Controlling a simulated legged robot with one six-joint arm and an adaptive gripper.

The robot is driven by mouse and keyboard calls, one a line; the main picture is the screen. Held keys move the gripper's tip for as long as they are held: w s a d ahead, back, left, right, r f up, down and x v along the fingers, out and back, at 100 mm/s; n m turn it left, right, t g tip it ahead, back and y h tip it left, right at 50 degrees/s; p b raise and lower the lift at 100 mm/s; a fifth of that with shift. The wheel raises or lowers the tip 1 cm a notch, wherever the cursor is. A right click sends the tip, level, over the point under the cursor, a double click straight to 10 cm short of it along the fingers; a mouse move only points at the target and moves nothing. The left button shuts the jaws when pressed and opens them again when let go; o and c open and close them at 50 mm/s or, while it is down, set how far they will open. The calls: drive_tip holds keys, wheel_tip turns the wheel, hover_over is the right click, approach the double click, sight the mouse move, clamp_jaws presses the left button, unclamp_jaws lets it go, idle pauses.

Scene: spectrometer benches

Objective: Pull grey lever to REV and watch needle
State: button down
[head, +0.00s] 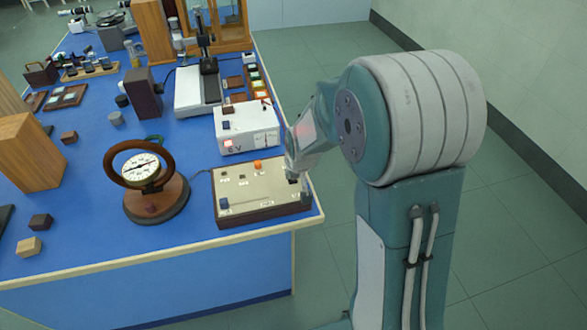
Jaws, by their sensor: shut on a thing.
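The control panel (262,193) is a cream-topped board with a dark wooden base near the table's right front corner. My gripper (303,187) reaches down to the panel's right end and is shut on the grey lever there. The lever is mostly hidden by the gripper, so its exact position cannot be read.
A white power box (246,128) marked 6 V stands behind the panel. A wooden block (30,152) and small cubes (40,221) lie at the left. Instruments crowd the back. Bare blue tabletop (90,245) is in front; open floor lies right of the table.

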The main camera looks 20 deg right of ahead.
drive_tip(key=shift+s+f+t, duration=0.25)
drive_tip(key=shift+s+t, duration=0.2)
drive_tip(key=shift+t, duration=0.05)
drive_tip(key=shift+c, duration=2.4)
unclamp_jaws()
drive_tip(key=shift+f, duration=0.1)
drive_tip(key=shift+r, duration=0.25)
drive_tip(key=shift+r, duration=0.25)
drive_tip(key=v, duration=1.1)
drive_tip(key=shift+s, duration=0.2)
drive_tip(key=shift+a, duration=0.1)
